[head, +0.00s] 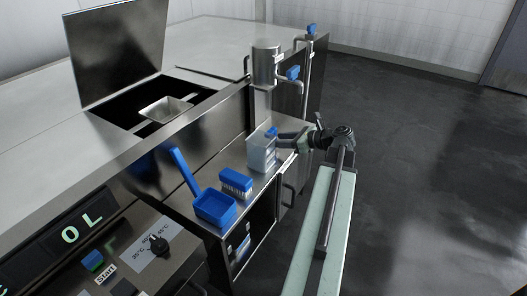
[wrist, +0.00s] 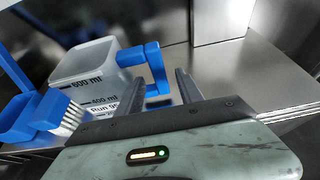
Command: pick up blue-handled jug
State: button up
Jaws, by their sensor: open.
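The blue-handled jug (head: 260,153) is a pale translucent box-shaped jug standing upright on the steel shelf. In the wrist view the jug (wrist: 86,68) shows volume marks such as 600 ml, and its blue handle (wrist: 153,66) points right, toward my fingers. My gripper (wrist: 165,92) is open, with its two dark fingers around or very close to the lower part of the handle. I cannot tell whether they touch it. In the head view my gripper (head: 284,143) is just right of the jug. The lower part of the jug is hidden by my gripper in the wrist view.
A blue brush (head: 236,182) and a blue scoop (head: 214,207) lie on the shelf (head: 214,167) left of the jug. A steel tap with a blue handle (head: 292,73) stands behind it. A tall steel panel (head: 205,112) runs along the shelf's back.

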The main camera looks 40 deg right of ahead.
jog(key=b+x, duration=0.1)
jog(key=x, duration=0.2)
jog(key=shift+w+f, duration=0.2)
jog(key=shift+w, duration=0.15)
jog(key=shift+r, duration=0.1)
grip_shut()
dwell(0.9)
